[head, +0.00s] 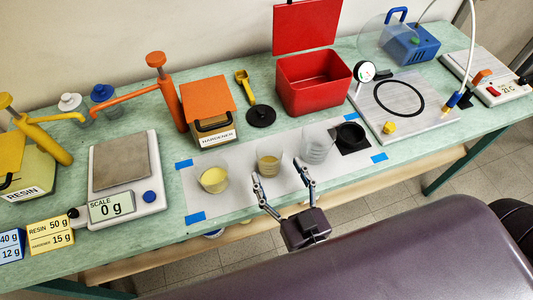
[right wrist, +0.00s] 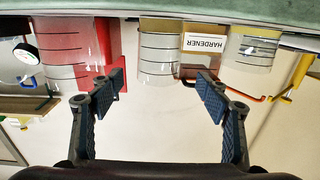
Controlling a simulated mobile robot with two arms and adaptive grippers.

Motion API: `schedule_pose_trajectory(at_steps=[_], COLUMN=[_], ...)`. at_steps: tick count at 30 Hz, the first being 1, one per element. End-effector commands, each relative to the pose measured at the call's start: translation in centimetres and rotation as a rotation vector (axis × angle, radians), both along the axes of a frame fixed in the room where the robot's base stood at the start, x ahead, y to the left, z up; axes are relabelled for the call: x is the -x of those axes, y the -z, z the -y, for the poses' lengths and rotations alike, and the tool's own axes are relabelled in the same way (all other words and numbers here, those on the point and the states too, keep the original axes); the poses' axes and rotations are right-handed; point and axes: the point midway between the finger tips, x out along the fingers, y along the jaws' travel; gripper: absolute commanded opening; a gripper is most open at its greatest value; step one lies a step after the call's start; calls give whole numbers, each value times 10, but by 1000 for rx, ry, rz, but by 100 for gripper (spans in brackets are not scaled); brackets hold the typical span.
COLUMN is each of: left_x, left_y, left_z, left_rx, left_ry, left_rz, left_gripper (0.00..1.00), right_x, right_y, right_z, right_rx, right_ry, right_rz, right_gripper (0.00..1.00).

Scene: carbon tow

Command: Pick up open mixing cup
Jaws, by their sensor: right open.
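Three clear, open-topped cups with ring lines stand in a row on a pale mat (head: 235,190). The left cup (head: 213,180) holds yellow material. The middle cup (head: 268,161) shows a tan-yellow content, and the right cup (head: 316,146) looks clear and empty. My right gripper (head: 278,171) is open and empty, its fingers pointing at the middle cup from the table's front edge. In the right wrist view, which is upside down, the middle cup (right wrist: 160,52) lies beyond and between the spread fingertips (right wrist: 161,82). No contact shows. My left gripper is not in view.
A scale (head: 128,180) and resin pump stand left. A hardener can (head: 208,113) and red bin (head: 312,85) stand behind the cups. A black square (head: 352,146) and a grey plate (head: 420,125) with gauge are to the right. Blue tape marks the mat's corners.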

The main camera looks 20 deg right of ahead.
Motion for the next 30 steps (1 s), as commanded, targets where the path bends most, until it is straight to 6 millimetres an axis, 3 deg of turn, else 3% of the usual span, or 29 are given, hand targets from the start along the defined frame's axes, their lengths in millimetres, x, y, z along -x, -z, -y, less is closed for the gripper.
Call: schedule_pose_trajectory(at_steps=[10,16,26,30], left_x=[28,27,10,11], left_y=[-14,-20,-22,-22], left_z=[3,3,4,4], left_rx=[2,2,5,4], left_ry=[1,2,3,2], left_rz=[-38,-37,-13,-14], left_gripper=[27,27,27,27], right_x=[-38,-62,-67,-67], right_y=[-6,-4,-2,-2], right_z=[-2,-2,-3,-3], right_rx=[-1,0,0,0], right_ry=[-1,0,0,0], right_rz=[2,1,-1,-1], right_gripper=[69,69,69,55])
